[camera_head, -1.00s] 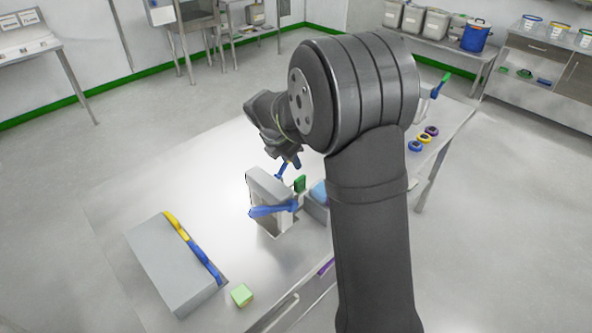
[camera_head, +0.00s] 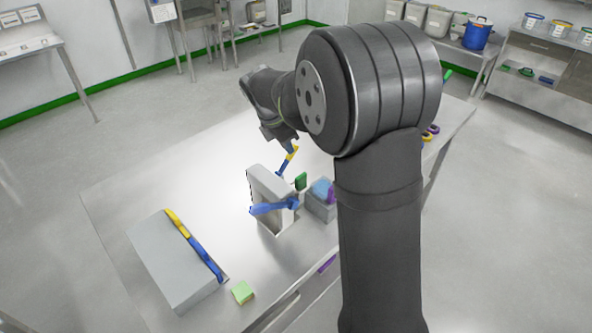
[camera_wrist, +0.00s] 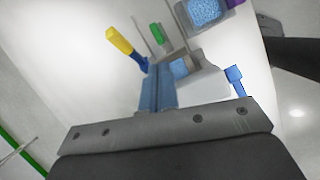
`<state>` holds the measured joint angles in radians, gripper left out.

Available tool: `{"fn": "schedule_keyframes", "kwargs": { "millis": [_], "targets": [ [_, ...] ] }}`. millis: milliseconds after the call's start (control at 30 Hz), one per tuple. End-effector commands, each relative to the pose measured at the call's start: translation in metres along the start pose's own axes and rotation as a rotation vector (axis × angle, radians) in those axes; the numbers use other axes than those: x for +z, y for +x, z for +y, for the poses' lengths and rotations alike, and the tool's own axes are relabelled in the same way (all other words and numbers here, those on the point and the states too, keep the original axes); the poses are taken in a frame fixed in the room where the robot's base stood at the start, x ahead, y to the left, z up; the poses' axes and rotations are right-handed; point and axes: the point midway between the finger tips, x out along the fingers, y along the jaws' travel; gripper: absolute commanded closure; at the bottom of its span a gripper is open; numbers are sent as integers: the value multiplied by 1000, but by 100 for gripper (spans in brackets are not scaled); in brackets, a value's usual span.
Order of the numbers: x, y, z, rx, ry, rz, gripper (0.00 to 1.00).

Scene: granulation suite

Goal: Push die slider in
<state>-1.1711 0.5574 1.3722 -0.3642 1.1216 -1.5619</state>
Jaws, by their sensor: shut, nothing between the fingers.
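A grey upright press-like block (camera_head: 268,198) stands on the steel table. A blue lever (camera_head: 272,208) crosses its near side; it also shows in the wrist view (camera_wrist: 235,80). A green knob (camera_head: 300,182) sits beside the block; in the wrist view the green knob (camera_wrist: 156,33) tops a thin rod. A yellow-and-blue handle (camera_head: 289,159) sticks out at the far side; the wrist view also shows this handle (camera_wrist: 122,43). I cannot tell which part is the die slider. My gripper (camera_wrist: 158,88) is shut and empty, above the block's far side, apart from the handle in the picture.
A grey tray with blue granules (camera_head: 320,193) stands right of the block. The table's left and far parts are clear.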

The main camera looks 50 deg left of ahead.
Motion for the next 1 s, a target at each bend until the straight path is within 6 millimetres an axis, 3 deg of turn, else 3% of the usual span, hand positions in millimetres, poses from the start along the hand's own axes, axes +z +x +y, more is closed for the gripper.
{"fn": "schedule_keyframes", "kwargs": {
  "millis": [533, 1000],
  "targets": [
    [35, 48, -5, -283, 1364, 127, 100],
    [65, 79, -8, -685, 2447, 21, 100]
  ]
}}
